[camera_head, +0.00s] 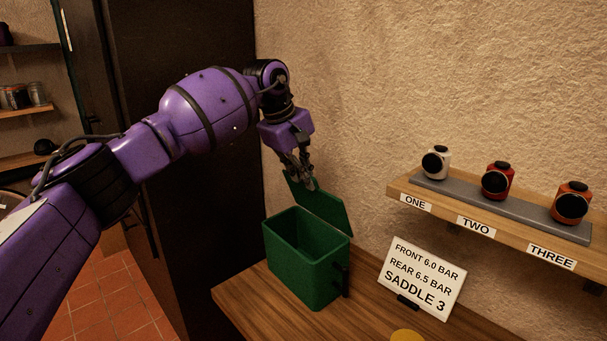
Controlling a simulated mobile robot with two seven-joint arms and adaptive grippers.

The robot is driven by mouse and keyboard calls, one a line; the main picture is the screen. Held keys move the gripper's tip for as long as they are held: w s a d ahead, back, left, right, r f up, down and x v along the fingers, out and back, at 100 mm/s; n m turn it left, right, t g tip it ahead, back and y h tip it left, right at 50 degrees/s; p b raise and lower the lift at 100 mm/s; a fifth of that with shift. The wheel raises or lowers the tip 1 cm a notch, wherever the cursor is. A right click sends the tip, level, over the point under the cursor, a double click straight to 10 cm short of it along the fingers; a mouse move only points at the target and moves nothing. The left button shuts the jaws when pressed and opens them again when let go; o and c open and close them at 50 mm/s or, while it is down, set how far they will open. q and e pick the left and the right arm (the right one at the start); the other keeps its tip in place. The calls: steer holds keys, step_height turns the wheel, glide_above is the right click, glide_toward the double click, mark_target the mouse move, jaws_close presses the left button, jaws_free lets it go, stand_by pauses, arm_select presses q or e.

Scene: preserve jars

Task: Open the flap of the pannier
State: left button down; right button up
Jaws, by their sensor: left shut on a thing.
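The green pannier (306,272) stands upright on the wooden bench near the wall. Its flap (328,209) is raised at the back, and the box's open top shows a dark inside. My left gripper (305,183) reaches down from above and is shut on the flap at its upper left edge. The fingertips partly cover that edge. My right gripper is not in view.
A white card (421,279) leans on the bench right of the pannier. A wall shelf (490,232) holds three small devices, white, red and orange, over labels ONE, TWO, THREE. A yellow round thing (406,336) shows at the bottom edge. A dark cabinet (190,220) stands at left.

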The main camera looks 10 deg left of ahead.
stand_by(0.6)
arm_select(q)
steer(key=c, duration=1.8)
jaws_free()
steer(key=shift+a, duration=0.1)
steer(key=shift+c, duration=0.2)
steer(key=v, duration=1.2)
steer(key=shift+s, duration=0.1)
